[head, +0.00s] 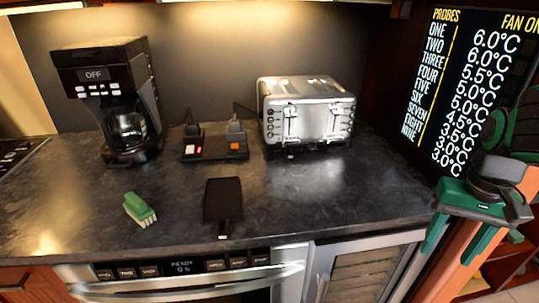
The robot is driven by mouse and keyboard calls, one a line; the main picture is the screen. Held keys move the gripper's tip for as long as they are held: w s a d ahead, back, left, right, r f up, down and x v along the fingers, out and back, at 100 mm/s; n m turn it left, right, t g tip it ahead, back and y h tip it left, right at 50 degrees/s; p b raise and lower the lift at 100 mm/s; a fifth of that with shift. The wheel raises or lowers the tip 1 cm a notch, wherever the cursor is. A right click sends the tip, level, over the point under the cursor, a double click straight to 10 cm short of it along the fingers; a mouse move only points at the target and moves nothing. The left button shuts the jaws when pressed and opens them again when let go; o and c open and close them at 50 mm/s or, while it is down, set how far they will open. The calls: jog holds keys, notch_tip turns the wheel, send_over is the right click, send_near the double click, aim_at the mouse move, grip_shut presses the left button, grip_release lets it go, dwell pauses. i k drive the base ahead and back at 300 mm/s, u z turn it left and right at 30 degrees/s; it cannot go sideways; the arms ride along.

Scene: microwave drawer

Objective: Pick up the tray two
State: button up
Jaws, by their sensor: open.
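A flat black tray-like piece (222,198) with a short narrow tab at its front lies on the dark countertop, near its front edge and just right of the middle of the oven panel. I cannot read any label on it, so I cannot tell whether it is tray two. My gripper (452,248), with green fingers, is at the far right of the head view. Its fingers point down, spread apart with nothing between them. It is well to the right of the black piece and not touching it.
A green brush-like block (139,209) lies left of the black piece. A coffee maker (110,95), a switched power strip (214,149) and a silver toaster (308,112) stand behind. A temperature display (465,85) is at right. The counter right of the black piece is clear.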

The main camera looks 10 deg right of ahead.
aim_at(223, 201)
jog(key=u, duration=0.15)
jog(key=k, duration=1.1)
jog(key=u, duration=0.45)
jog(key=i, duration=1.05)
